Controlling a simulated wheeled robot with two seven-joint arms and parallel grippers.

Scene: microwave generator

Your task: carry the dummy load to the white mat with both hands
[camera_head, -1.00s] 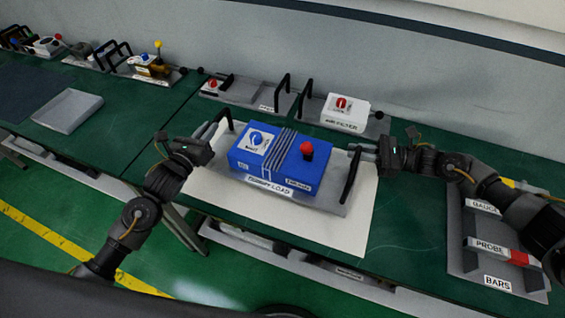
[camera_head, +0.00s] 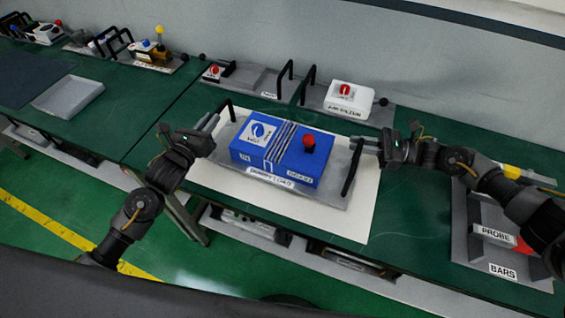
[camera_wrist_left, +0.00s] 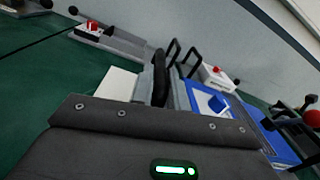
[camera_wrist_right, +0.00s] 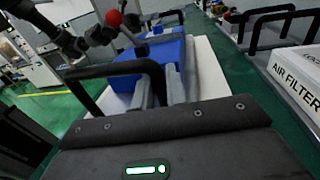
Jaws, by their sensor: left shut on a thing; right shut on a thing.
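The dummy load (camera_head: 276,155) is a blue box with a red knob and a blue dial, fixed on a grey base plate with a black handle at each end. It sits over the white mat (camera_head: 345,222), which shows in front and to the right. I cannot tell whether the plate touches the mat. My left gripper (camera_head: 213,123) is shut on the left handle (camera_wrist_left: 160,78). My right gripper (camera_head: 368,144) is shut on the right handle (camera_wrist_right: 120,69). The load looks about level.
Behind the load stand the air filter (camera_head: 349,97) and a grey tray with handles (camera_head: 250,80). An empty grey tray (camera_head: 68,97) and other equipment stand on the left table. Green tabletop is clear right of the mat.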

